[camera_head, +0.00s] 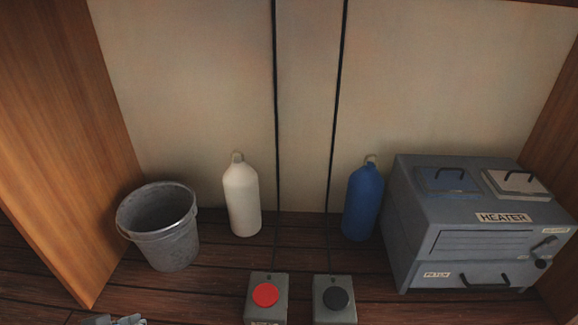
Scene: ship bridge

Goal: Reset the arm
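Part of my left gripper (115,320) shows at the bottom left edge of the head view. Only its grey top is in the picture, and I cannot tell if it is open or shut. It is below the metal bucket and apart from it. My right gripper is not in view.
A metal bucket (160,240), a white bottle (241,200) and a blue bottle (362,203) stand on the wooden floor. A red button box (266,297) and a black button box (335,299) are in front. A grey heater (440,220) is at right. Wooden panels flank both sides.

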